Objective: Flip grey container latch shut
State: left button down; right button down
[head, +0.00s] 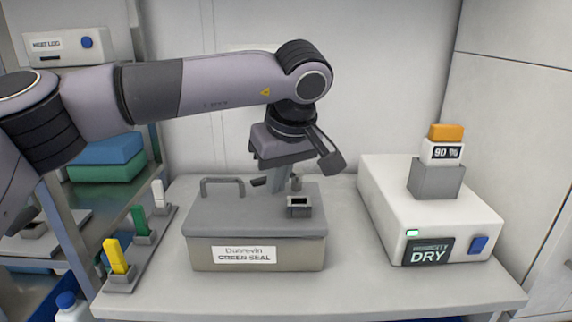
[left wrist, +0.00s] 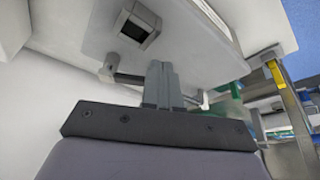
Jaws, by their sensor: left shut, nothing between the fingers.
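The grey container (head: 205,253) stands on the table, with its flat grey lid (head: 235,212) on and a label reading "GREEN SEAL". A small dark latch piece (head: 259,181) shows just left of my left gripper (head: 278,188), with a short grey post to the right. In the left wrist view a latch bar (left wrist: 128,78) runs behind the shut fingers (left wrist: 162,85). My left gripper is shut and empty, pointing down at the lid's rear right. Whether it touches the latch is unclear, and the fingers hide part of it. My right gripper is not in view.
A square socket (head: 299,207) stands on the lid's right, and a handle (head: 222,182) at its rear left. A white device (head: 400,215) marked "DRY" stands right. A rack with yellow (head: 117,256), green and white tabs stands left. The table's front is clear.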

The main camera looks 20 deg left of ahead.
aim_at(265, 179)
pick_arm(q)
jog(key=shift+w+a, duration=0.4)
jog(key=shift+a, duration=0.05)
jog(key=shift+w+a, duration=0.3)
jog(key=shift+w, duration=0.05)
jog(key=shift+w+a+r+m+p, duration=0.2)
jog(key=shift+w+a+m+p, duration=0.2)
jog(key=shift+p, duration=0.45)
jog(key=shift+w+a+f+m+h+p, duration=0.2)
jog(key=shift+a+m+h+p, duration=0.15)
jog(key=shift+m+p, duration=0.2)
